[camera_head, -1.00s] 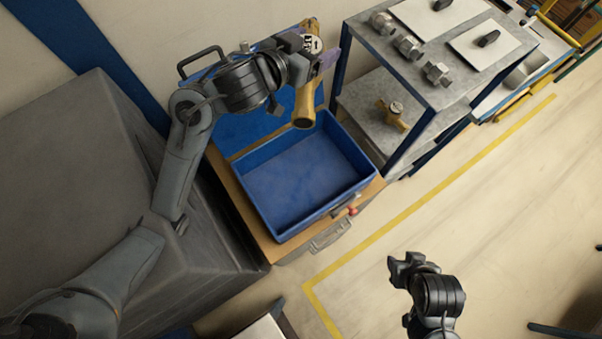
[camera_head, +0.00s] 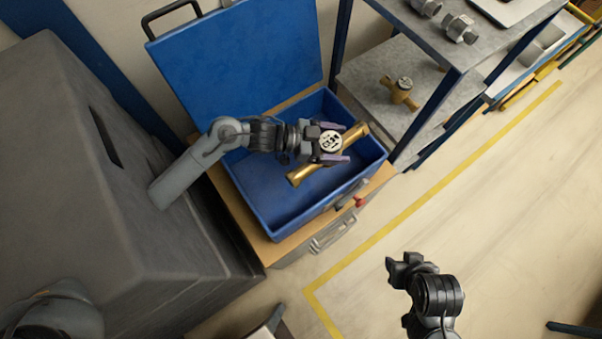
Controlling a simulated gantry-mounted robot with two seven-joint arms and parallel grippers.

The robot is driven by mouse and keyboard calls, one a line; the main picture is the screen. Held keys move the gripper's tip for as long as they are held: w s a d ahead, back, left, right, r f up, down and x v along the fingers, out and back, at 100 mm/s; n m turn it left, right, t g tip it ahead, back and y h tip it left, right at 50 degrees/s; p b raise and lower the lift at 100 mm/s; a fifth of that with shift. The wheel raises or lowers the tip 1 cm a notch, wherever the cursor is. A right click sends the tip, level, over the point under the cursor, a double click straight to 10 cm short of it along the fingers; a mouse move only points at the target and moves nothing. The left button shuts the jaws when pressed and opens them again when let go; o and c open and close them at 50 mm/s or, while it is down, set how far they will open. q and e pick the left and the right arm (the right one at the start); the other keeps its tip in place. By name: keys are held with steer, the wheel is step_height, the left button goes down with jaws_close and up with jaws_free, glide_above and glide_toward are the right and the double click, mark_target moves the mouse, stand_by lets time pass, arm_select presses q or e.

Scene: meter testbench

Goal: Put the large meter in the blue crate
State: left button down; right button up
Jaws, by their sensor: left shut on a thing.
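The large meter is a brass pipe body (camera_head: 353,134) with a round white dial on top. My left gripper (camera_head: 332,147) is shut on it around the dial, with its purple-tipped fingers beside the body. The meter lies across the view over the blue crate (camera_head: 262,205), inside its outline; I cannot tell whether it touches the crate floor. The crate is open, with its blue lid (camera_head: 240,65) raised behind it. My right gripper (camera_head: 398,268) is at the lower right, away from the crate; its finger opening is unclear.
A grey metal shelf (camera_head: 385,65) stands right of the crate, with a smaller brass meter (camera_head: 400,90) on its lower level and metal fittings on top. A large dark grey block (camera_head: 90,180) fills the left.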

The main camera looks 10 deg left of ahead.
arm_select(q)
steer(key=shift+m+g, duration=0.3)
steer(key=shift+g, duration=0.1)
steer(key=f, duration=0.1)
steer(key=f+b, duration=0.1)
steer(key=f, duration=0.1)
steer(key=f+b, duration=0.1)
steer(key=f, duration=0.1)
steer(key=shift+s+a, duration=0.2)
steer(key=shift+a, duration=0.1)
steer(key=shift+f+b, duration=0.5)
steer(key=shift+f, duration=4.65)
steer(key=shift+f, duration=0.2)
jaws_free()
steer(key=shift+f, duration=0.15)
